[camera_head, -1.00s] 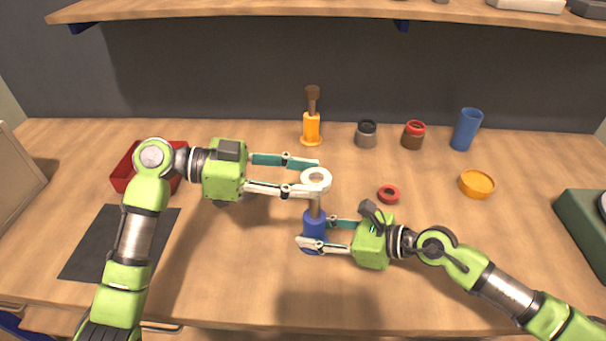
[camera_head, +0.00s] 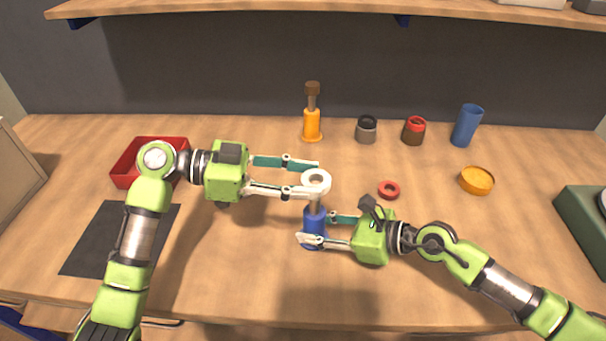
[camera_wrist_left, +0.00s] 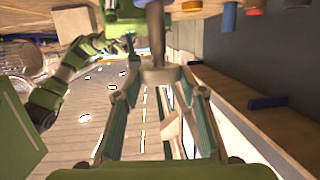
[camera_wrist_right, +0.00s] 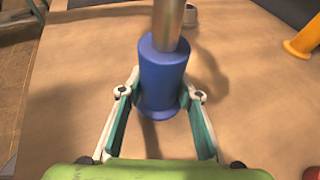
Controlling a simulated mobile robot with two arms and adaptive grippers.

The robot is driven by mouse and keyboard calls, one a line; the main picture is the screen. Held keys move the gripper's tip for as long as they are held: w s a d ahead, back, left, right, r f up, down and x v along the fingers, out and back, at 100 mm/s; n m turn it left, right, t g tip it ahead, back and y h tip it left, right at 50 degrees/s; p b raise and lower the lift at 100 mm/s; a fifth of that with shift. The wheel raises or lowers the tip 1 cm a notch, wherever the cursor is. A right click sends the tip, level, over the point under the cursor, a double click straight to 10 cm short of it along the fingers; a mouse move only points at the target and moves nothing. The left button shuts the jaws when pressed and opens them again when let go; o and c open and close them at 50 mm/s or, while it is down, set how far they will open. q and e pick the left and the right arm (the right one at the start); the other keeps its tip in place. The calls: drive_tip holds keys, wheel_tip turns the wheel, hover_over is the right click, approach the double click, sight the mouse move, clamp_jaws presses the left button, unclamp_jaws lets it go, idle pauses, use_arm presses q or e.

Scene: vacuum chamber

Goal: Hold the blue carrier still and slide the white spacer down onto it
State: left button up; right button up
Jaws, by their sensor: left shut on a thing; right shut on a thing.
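The blue carrier (camera_head: 314,229) stands upright on the table with a metal post (camera_head: 315,206) rising from it. My right gripper (camera_head: 314,241) is shut on the carrier's blue body, also seen in the right wrist view (camera_wrist_right: 162,78). The white spacer (camera_head: 316,188) is a ring lying roughly level above the carrier. My left gripper (camera_head: 314,183) is shut on it from the left. The spacer is at the post's upper end, with bare post between it and the carrier. I cannot tell whether the post is inside its hole. The left wrist view shows spacer (camera_wrist_left: 160,75) and post close up.
An orange carrier (camera_head: 311,125), a grey jar (camera_head: 366,131), a red-topped jar (camera_head: 413,132) and a blue cylinder (camera_head: 466,127) stand behind. A red ring (camera_head: 388,190) and an orange dish (camera_head: 477,181) lie right. A red bin (camera_head: 128,171) and dark mat (camera_head: 108,245) are left.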

use_arm(q)
drive_tip(key=shift+f, duration=0.4)
drive_tip(key=o, duration=1.5)
drive_tip(key=shift+r, duration=0.1)
drive_tip(key=shift+r, duration=3.4)
use_arm(e)
drive_tip(key=o, duration=1.1)
